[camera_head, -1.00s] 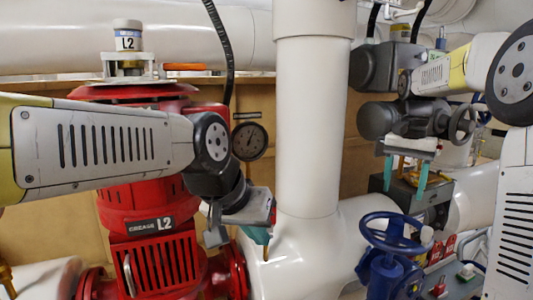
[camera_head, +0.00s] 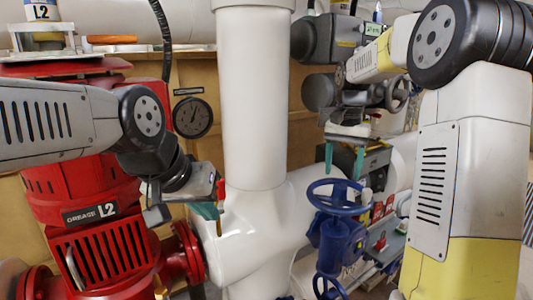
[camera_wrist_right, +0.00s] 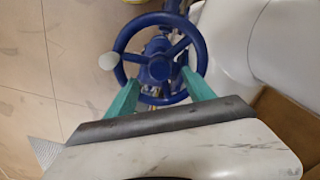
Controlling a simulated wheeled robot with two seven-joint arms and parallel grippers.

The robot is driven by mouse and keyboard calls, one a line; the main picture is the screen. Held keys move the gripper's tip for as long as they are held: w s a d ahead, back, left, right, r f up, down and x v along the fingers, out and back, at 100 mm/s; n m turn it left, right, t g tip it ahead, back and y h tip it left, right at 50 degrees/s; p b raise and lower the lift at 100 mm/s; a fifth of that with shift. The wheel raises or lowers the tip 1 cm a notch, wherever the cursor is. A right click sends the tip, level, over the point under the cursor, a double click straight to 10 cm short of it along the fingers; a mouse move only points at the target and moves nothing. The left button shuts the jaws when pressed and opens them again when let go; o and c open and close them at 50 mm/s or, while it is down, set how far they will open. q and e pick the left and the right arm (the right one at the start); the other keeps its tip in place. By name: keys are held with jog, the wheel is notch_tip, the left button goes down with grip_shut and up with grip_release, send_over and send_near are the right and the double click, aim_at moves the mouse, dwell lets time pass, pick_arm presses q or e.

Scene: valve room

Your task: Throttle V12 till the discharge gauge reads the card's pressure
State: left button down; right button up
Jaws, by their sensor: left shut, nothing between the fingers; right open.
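A blue handwheel (camera_head: 335,184) with a pale knob on its rim sits on a blue valve at lower centre right. No V12 tag is readable on it. My right gripper (camera_head: 343,166) is open just above and behind the wheel. In the right wrist view the wheel (camera_wrist_right: 177,50) lies beyond the open teal fingers (camera_wrist_right: 160,88), whose tips overlap its near rim; I cannot tell whether they touch. My left gripper (camera_head: 207,209) is shut and empty below the gauge. I cannot identify the card.
A thick white vertical pipe (camera_head: 252,100) stands between my grippers. Tan floor shows beside the wheel (camera_wrist_right: 40,90).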

dwell(0.5)
jog(key=n, duration=1.1)
jog(key=shift+n, duration=0.3)
jog(key=n, duration=0.4)
jog(key=shift+f, duration=0.1)
